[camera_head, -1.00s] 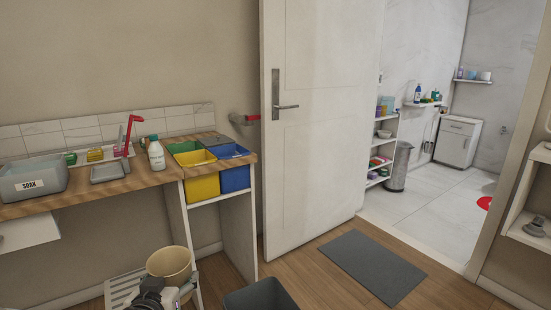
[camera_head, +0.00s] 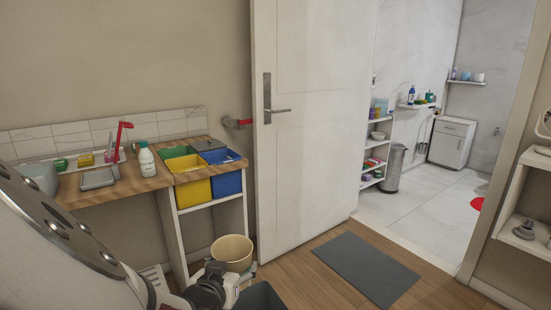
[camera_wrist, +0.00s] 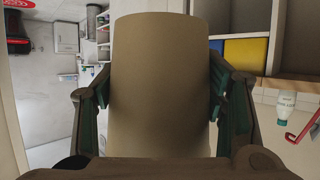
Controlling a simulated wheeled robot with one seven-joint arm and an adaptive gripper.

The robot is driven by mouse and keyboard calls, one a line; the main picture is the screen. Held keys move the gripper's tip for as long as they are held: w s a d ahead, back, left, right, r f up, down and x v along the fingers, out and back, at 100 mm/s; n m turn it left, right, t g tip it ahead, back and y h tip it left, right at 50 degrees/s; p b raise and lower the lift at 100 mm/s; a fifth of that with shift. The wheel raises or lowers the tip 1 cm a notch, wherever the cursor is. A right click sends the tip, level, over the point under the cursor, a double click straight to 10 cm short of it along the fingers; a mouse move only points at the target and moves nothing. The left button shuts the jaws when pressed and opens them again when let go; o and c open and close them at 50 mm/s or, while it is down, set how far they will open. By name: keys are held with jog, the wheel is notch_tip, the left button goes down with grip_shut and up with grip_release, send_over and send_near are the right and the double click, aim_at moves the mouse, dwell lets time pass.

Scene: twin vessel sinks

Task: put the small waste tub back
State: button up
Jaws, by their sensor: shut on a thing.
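The small waste tub (camera_head: 232,252) is tan and open-topped. In the head view it is upright, in front of the open space under the coloured bins, with its lower part hidden by my wrist. In the wrist view the tub (camera_wrist: 160,50) fills the middle, between the two green-and-dark fingers. My gripper (camera_wrist: 160,85) is shut on its sides. In the head view the fingers are mostly hidden; I cannot tell whether the tub's base touches the floor.
A dark open bin (camera_head: 262,297) stands on the floor close to the tub. A white-legged stand (camera_head: 245,212) holds yellow (camera_head: 181,162), blue (camera_head: 226,184), green and grey bins. A white slatted piece (camera_head: 155,277) is low at left. A grey mat (camera_head: 367,267) lies before the open door (camera_head: 306,120).

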jog(key=s+d+r+m+g+h, duration=0.1)
jog(key=s+d+m+g+h, duration=0.2)
jog(key=d, duration=1.1)
jog(key=s+d+m+g+h, duration=0.25)
jog(key=d+m+h, duration=0.25)
jog(key=d, duration=0.9)
notch_tip(320, 180, up, 24)
jog(key=w+n+t+y+p, duration=0.1)
jog(key=n+t+y+p, duration=0.4)
jog(key=p, duration=1.5)
jog(key=shift+w+d+r+n+y, duration=0.25)
jog(key=shift+w+d+n+y, duration=0.15)
jog(key=shift+n+y, duration=0.35)
jog(key=shift+a, duration=0.1)
